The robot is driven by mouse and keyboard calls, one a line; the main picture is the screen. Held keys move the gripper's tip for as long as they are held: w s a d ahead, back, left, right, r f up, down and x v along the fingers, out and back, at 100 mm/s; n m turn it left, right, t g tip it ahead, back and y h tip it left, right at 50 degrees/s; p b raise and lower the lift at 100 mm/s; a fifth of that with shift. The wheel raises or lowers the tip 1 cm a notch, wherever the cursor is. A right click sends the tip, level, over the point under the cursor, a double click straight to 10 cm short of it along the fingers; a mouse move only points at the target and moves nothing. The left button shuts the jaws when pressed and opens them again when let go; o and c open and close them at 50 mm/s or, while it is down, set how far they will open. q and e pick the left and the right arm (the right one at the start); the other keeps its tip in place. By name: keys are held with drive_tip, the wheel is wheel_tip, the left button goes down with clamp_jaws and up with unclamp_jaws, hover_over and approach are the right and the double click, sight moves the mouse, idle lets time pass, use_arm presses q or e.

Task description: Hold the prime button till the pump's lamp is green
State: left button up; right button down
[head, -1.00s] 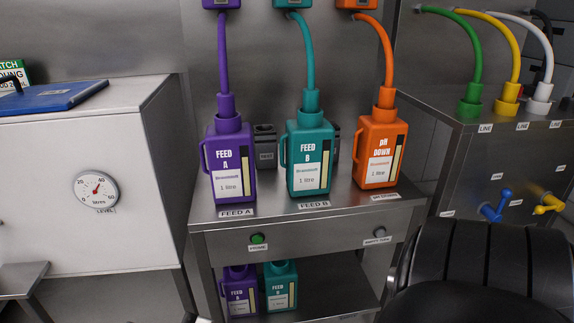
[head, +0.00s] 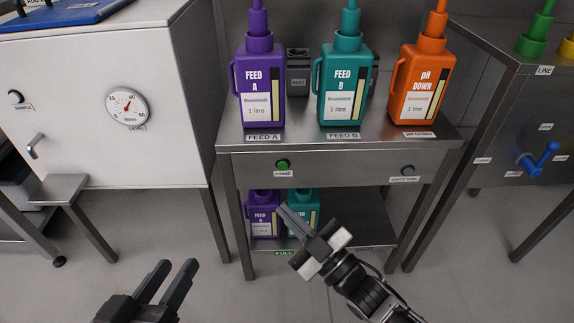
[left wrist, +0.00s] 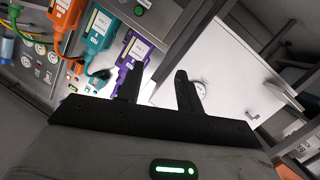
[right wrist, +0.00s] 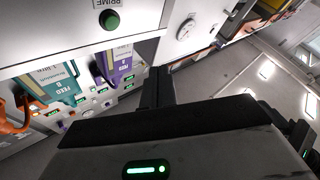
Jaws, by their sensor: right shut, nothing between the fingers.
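The green prime button (head: 282,165) is on the front panel of the steel bench, above its "PRIME" label. In the right wrist view the button (right wrist: 110,20) shows near the top. My right gripper (head: 283,210) is shut and empty, below the button and apart from it, in front of the lower shelf. My left gripper (head: 177,264) is open and empty, low in the head view; its spread fingers (left wrist: 157,78) also show in the left wrist view. The pumps are outside the head view now, and I cannot make out the pump's lamp in the wrist views.
Purple (head: 262,85), teal (head: 342,90) and orange (head: 420,85) bottles stand on the bench. A grey button (head: 408,171) is at the panel's right. A white tank (head: 70,80) with a level dial stands left. Floor between tank and bench is clear.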

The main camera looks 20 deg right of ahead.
sight(283, 166)
drive_tip(key=shift+w, duration=0.1)
